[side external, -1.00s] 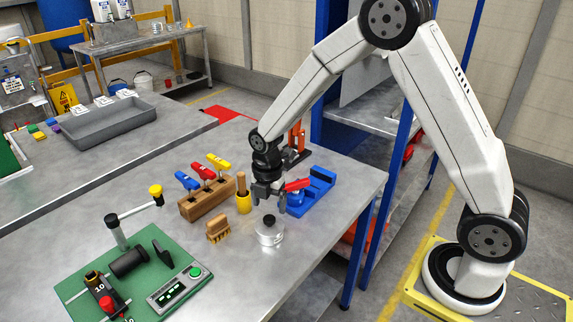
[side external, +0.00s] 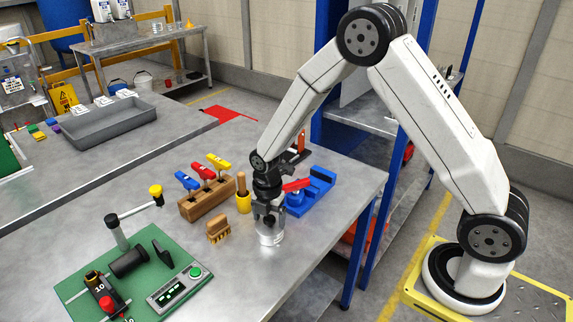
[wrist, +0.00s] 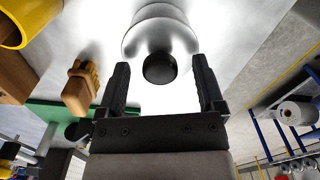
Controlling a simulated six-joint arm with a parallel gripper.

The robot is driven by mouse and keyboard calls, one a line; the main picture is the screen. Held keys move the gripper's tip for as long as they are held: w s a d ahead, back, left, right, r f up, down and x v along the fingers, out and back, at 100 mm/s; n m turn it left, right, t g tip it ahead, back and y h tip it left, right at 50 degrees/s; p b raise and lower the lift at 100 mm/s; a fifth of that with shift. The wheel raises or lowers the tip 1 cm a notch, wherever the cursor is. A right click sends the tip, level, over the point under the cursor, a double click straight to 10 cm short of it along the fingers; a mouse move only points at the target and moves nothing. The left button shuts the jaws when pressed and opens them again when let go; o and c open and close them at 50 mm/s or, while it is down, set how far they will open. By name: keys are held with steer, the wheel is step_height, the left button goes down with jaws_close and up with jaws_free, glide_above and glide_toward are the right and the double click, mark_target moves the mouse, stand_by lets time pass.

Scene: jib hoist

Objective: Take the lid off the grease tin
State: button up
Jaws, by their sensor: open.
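The grease tin (side external: 271,238) is a small silver cylinder standing upright near the table's front edge. In the wrist view its pale round top (wrist: 160,24) shows with a round black knob (wrist: 160,68) on the lid. My gripper (side external: 269,216) points down right over the tin. In the wrist view my gripper (wrist: 160,66) is open, with one finger on each side of the knob and a gap on both sides. The gripper hides the top of the tin in the side view.
A wooden brush (side external: 218,230), a yellow pot (side external: 243,200) and a wooden block (side external: 207,198) with colored-handled tools stand to the left. A blue fixture (side external: 312,193) with a red part is behind to the right. A green mat (side external: 95,275) with equipment lies front left.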

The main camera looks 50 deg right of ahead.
jaws_close()
steer(key=shift+r, duration=0.2)
steer(key=shift+r, duration=0.85)
steer(key=s+r, duration=1.1)
steer(key=s, duration=0.3)
steer(key=shift+d, duration=0.15)
